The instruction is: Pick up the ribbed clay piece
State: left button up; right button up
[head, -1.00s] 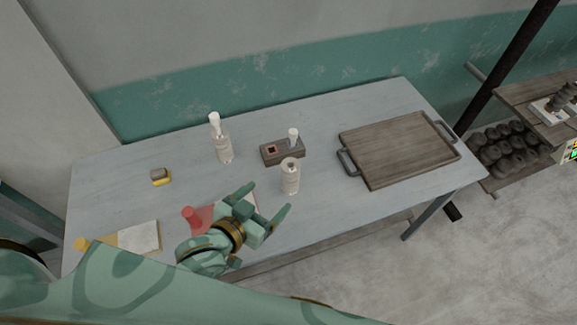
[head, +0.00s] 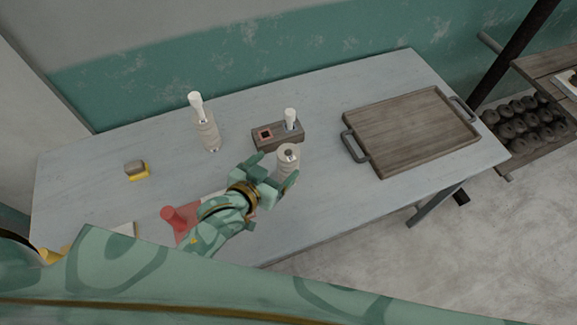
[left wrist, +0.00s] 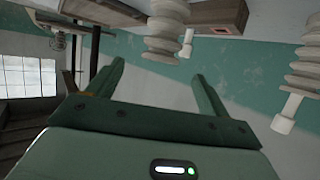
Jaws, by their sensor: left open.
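A pale ribbed clay piece (head: 288,158) stands upright near the table's middle. My left gripper (head: 273,172) is open just short of it, its fingers pointing toward it; the nearer finger covers part of its base in the head view. In the left wrist view, where the scene appears upside down, the piece (left wrist: 165,32) is beyond the open fingers (left wrist: 160,80), with clear space between. A second ribbed piece with a white top (head: 206,132) stands farther back left, and it shows at the right of the left wrist view (left wrist: 306,72). My right gripper is not in view.
A wooden block (head: 277,136) with a white peg (head: 290,118) stands just behind the near piece. A wooden tray (head: 410,130) with dark handles lies to the right. A red object (head: 180,220) is beside my left arm, and a small yellow-and-brown item (head: 136,170) lies at left.

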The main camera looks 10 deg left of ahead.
aim_at(291, 151)
pick_arm(q)
jog(key=x, duration=0.4)
jog(key=shift+w+a+f+b, duration=0.1)
jog(key=shift+b, duration=0.2)
jog(key=b+x, duration=0.1)
jog(key=x, duration=0.3)
jog(key=shift+w+f, duration=0.1)
jog(key=shift+f, duration=0.2)
jog(key=shift+w+f+b, duration=0.15)
jog(key=shift+w+b, duration=0.15)
jog(key=shift+w, duration=0.1)
jog(key=shift+s, duration=0.1)
jog(key=shift+c, duration=0.2)
jog(key=c, duration=1.5)
grip_shut()
jog(key=shift+r, duration=0.25)
